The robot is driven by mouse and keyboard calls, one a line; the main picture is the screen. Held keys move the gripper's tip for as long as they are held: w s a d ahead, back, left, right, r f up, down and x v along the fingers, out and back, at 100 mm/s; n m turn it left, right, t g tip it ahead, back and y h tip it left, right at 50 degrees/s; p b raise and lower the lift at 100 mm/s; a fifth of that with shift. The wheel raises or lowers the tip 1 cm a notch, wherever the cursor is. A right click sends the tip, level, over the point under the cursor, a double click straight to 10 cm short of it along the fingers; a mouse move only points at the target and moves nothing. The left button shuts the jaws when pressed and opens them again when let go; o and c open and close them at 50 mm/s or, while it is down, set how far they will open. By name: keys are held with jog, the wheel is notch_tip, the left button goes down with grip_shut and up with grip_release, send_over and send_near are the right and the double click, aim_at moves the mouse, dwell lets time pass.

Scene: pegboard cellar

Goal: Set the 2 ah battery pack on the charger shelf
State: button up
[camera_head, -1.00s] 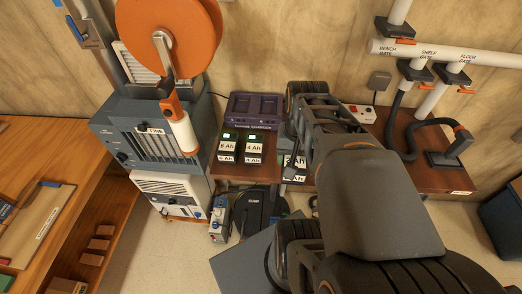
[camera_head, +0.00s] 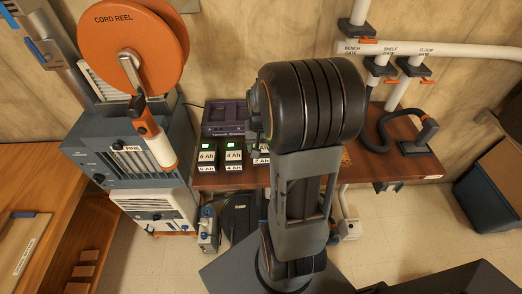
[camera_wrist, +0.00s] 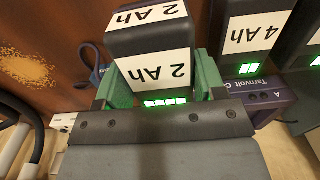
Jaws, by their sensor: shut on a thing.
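In the wrist view, my gripper (camera_wrist: 163,85) has its green fingers on both sides of the 2 Ah battery pack (camera_wrist: 130,42), a dark block with white "2 Ah" labels and lit green bars. The fingers are shut on it. I cannot tell whether it is clear of the surface below. In the head view my arm hides the gripper and most of this pack; a bit of a "2 Ah" label (camera_head: 262,160) shows. A purple charger (camera_head: 223,118) stands at the back of the brown board (camera_head: 400,160); it also shows in the wrist view (camera_wrist: 262,98).
A 6 Ah pack (camera_head: 207,155) and a 4 Ah pack (camera_head: 234,153) stand close to the left of my arm. A grey machine (camera_head: 130,148) and an orange cord reel (camera_head: 132,45) are further left. A black hose (camera_head: 375,125) lies on the board's right part.

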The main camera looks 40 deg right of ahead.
jog(key=shift+w+d+f, duration=0.1)
jog(key=shift+w+f, duration=0.1)
jog(key=shift+f, duration=0.05)
jog(key=shift+w+f, duration=0.1)
jog(key=shift+f, duration=1.45)
jog(key=shift+f, duration=0.1)
jog(key=shift+f, duration=0.15)
jog(key=o, duration=0.9)
